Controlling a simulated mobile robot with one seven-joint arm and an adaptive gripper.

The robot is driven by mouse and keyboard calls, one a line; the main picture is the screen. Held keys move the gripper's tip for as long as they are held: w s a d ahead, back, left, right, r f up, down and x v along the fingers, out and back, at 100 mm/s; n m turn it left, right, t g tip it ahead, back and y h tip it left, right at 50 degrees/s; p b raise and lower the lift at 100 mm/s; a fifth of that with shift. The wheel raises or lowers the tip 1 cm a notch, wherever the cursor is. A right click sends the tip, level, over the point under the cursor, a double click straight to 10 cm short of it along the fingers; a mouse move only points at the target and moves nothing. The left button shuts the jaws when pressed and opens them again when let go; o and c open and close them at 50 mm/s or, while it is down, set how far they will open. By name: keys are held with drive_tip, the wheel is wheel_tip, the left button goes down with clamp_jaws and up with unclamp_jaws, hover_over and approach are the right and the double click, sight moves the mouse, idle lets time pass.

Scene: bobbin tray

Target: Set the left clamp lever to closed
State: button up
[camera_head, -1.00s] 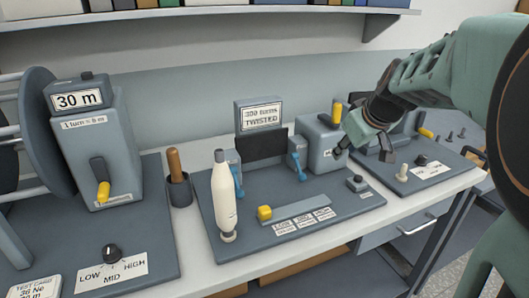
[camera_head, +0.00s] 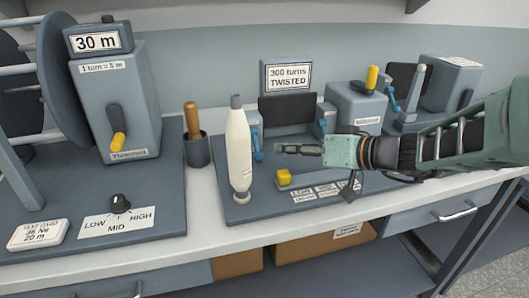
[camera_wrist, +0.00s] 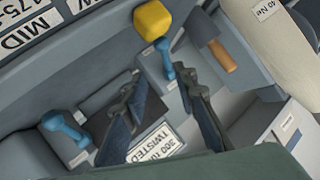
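The left clamp lever (camera_head: 257,145) is blue and hangs downward on the grey left clamp, just right of the white bobbin (camera_head: 239,150). In the wrist view the same lever (camera_wrist: 166,58) lies just ahead of the fingertips, near the yellow knob (camera_wrist: 152,19). My gripper (camera_head: 280,149) points left, its tips a short gap to the right of the lever. In the wrist view my gripper (camera_wrist: 158,75) has its two fingers spread apart with nothing held. The right clamp lever (camera_wrist: 65,130), also blue, is to the left in the wrist view.
The sign (camera_head: 287,74) reads 300 turns TWISTED, behind a dark panel. A wooden-handled tool (camera_head: 193,120) stands in a dark cup left of the bobbin. The yellow-knobbed slider (camera_head: 284,177) sits in front, below my gripper. The reel unit (camera_head: 130,90) stands at left.

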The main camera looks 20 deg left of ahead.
sight(258, 148)
drive_tip(key=shift+s+a, duration=0.2)
drive_tip(key=shift+a, duration=0.4)
drive_tip(key=x, duration=1)
drive_tip(key=shift+w+a, duration=0.1)
drive_tip(key=shift+c, duration=0.2)
clamp_jaws()
